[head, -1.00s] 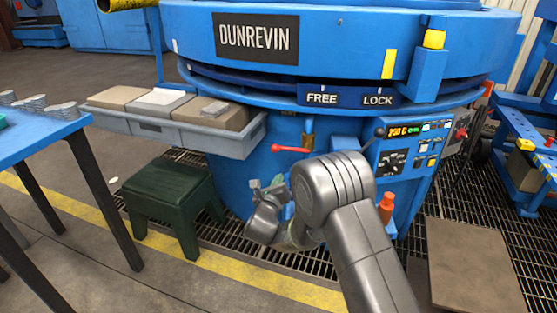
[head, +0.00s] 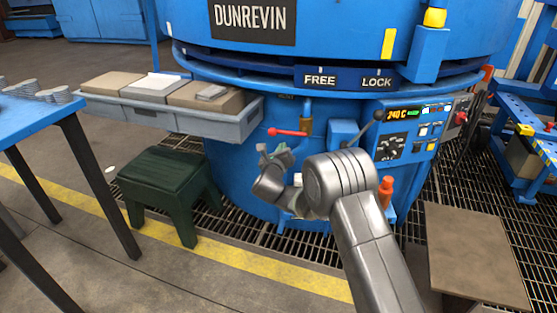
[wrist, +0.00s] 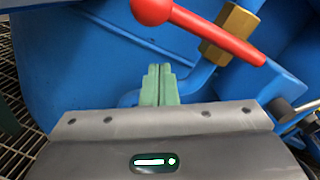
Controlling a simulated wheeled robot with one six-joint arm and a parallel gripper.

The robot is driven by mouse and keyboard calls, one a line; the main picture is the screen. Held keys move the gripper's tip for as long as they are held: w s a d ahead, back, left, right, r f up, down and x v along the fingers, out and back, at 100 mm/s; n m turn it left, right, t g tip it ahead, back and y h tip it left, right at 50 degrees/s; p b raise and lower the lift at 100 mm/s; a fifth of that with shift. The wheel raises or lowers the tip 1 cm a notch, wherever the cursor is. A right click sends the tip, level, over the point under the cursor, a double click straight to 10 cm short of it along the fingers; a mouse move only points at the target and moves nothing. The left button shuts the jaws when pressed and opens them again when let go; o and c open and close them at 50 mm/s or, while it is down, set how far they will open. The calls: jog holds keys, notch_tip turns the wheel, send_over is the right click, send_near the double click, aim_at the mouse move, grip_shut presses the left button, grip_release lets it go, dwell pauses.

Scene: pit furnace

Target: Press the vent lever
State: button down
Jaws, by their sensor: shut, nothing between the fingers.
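The vent lever (head: 287,132) is a red handle with a ball end, on a brass fitting (head: 306,126) at the front of the blue furnace. My gripper (head: 272,152) appears just below and left of the lever in the head view. In the wrist view its green fingers (wrist: 158,84) are shut together and empty, below the lever in the picture. No contact with the lever shows.
A blue pipe (wrist: 198,78) runs behind the fingers. A control panel (head: 405,130) reads 240 C, with a dark ball-ended lever (head: 367,126) beside it. A grey tray (head: 225,125) with boxes and a green stool (head: 165,180) stand left. An orange bottle (head: 385,188) is right of my arm.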

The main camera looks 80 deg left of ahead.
jog(key=s+r, duration=0.2)
jog(key=r, duration=0.1)
jog(key=shift+r+b, duration=0.2)
jog(key=shift+b, duration=0.2)
